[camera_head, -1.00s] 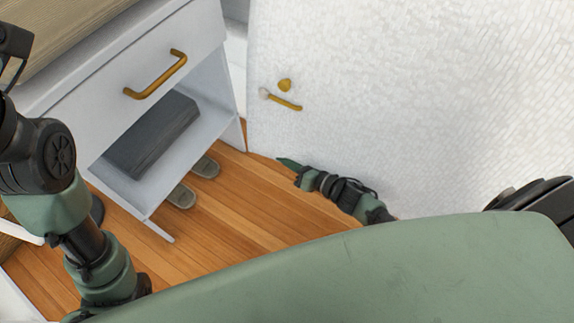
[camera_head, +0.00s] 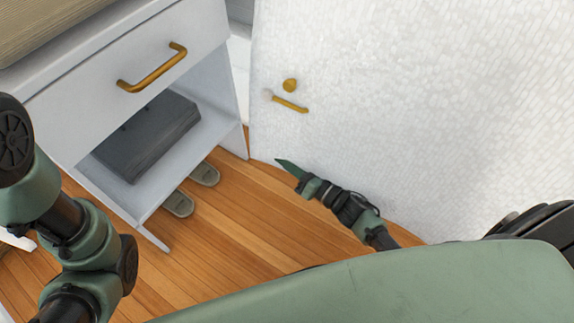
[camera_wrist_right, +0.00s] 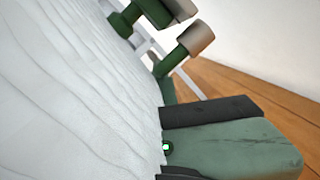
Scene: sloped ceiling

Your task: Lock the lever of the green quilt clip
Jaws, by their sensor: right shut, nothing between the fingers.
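My right gripper (camera_head: 288,167) is shut and empty in the head view. Its narrow green tip points up and left, close to the lower left edge of the white quilted surface (camera_head: 400,90). I cannot tell whether they touch. In the right wrist view, dark green parts with tan ends (camera_wrist_right: 187,42) show just beyond the white wavy fabric (camera_wrist_right: 70,90). I cannot tell whether they are the green quilt clip or its lever. No green clip stands out in the head view. My left arm shows at the left, but its gripper is out of view.
A yellow knob (camera_head: 290,85) and a thin yellow bar (camera_head: 291,104) show on the white surface. A white nightstand (camera_head: 85,110) with a gold handle (camera_head: 152,68) holds a dark grey block (camera_head: 147,137). Slippers (camera_head: 204,174) lie beside it. Some wooden floor (camera_head: 225,220) is clear.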

